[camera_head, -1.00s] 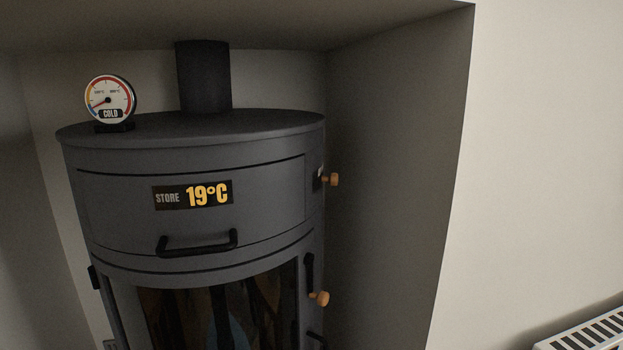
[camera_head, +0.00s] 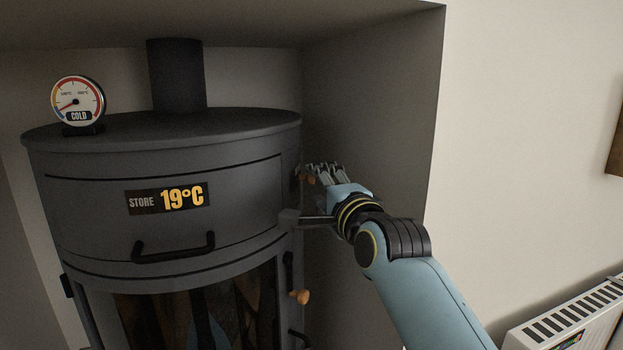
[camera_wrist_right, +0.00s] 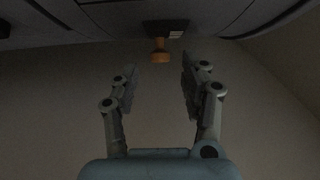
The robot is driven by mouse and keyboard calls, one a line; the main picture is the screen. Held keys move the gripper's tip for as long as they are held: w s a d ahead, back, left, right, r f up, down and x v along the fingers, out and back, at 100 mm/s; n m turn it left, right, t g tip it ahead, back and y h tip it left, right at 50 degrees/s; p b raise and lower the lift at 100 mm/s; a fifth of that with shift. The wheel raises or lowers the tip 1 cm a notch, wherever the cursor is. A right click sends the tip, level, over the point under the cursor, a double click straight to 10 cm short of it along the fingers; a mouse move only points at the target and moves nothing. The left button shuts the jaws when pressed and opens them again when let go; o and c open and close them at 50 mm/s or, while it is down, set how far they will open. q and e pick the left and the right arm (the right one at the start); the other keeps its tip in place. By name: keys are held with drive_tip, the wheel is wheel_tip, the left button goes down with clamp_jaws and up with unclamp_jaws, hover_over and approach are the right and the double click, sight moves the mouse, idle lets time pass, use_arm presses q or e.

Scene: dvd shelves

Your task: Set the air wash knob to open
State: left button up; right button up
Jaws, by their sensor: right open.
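The dark grey stove (camera_head: 100,225) stands in the alcove. An orange knob (camera_head: 308,180) sits high on its right side, partly hidden behind my right gripper (camera_head: 316,172). The same knob (camera_wrist_right: 160,56) shows in the right wrist view, on a dark plate under the stove's edge. It lies beyond the two fingertips and roughly between their lines, not gripped. My right gripper (camera_wrist_right: 158,82) is open and empty. A second orange knob (camera_head: 300,297) sits lower on the stove's right side. I cannot read any label that says which is the air wash knob. My left gripper is not in view.
The alcove's right wall (camera_head: 385,110) stands close beside my right arm. A dial gauge (camera_head: 78,102) reading COLD rests on the stove top near the flue pipe (camera_head: 176,78). A black drawer handle (camera_head: 175,248) juts from the front. A white radiator (camera_head: 570,325) is at lower right.

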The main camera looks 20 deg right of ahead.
sight(313, 180)
drive_tip(key=w, duration=0.5)
drive_tip(key=shift+w, duration=0.15)
drive_tip(key=c, duration=0.9)
drive_tip(key=shift+a, duration=0.1)
clamp_jaws()
